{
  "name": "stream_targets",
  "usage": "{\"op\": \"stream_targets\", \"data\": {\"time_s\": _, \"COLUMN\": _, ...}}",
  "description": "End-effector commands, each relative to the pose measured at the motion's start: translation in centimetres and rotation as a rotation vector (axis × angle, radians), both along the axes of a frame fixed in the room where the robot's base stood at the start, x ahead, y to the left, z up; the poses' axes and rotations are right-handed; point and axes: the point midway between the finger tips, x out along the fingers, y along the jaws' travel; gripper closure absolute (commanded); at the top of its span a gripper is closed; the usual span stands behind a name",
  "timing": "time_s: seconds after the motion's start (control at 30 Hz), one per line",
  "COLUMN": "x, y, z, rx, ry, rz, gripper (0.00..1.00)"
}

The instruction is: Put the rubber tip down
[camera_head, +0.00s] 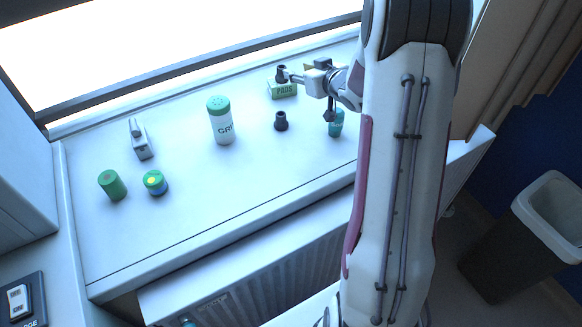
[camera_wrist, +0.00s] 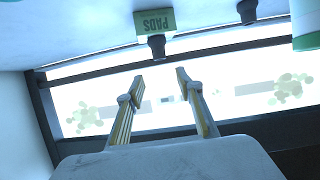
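A dark rubber tip (camera_head: 281,72) stands on top of the small green PADS box (camera_head: 285,91) at the back of the sill. It also shows in the upside-down wrist view (camera_wrist: 157,45), against the box (camera_wrist: 154,20). My gripper (camera_head: 293,78) is close to this tip, overlapping its edge in the head view. In the wrist view its two fingers (camera_wrist: 160,78) are apart with nothing between them, and the tip shows just beyond their ends. A second dark rubber tip (camera_head: 281,122) stands on the sill in front of the box.
A white grip canister with green lid (camera_head: 221,122) stands left of the tips. A grey metal item (camera_head: 140,140), a green can (camera_head: 112,185) and a green-blue can (camera_head: 155,183) stand farther left. A teal container (camera_head: 336,124) is beside my arm. The front middle of the sill (camera_head: 230,185) is clear.

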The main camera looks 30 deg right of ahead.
Motion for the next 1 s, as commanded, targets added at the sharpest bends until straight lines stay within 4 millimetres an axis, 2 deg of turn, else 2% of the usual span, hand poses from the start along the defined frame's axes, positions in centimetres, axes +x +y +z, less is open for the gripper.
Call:
{"op": "stream_targets", "data": {"time_s": 0.23, "x": -0.9, "y": 1.3, "z": 3.2, "rx": -0.057, "ry": 0.040, "rz": -0.046, "gripper": 0.64}}
{"op": "stream_targets", "data": {"time_s": 0.47, "x": -3.0, "y": 3.0, "z": 6.6, "rx": -0.107, "ry": 0.099, "rz": -0.106, "gripper": 0.64}}
{"op": "stream_targets", "data": {"time_s": 0.77, "x": -7.1, "y": 6.0, "z": 10.1, "rx": -0.139, "ry": 0.181, "rz": -0.169, "gripper": 0.64}}
{"op": "stream_targets", "data": {"time_s": 1.0, "x": -11.4, "y": 8.8, "z": 12.1, "rx": -0.141, "ry": 0.251, "rz": -0.201, "gripper": 0.64}}
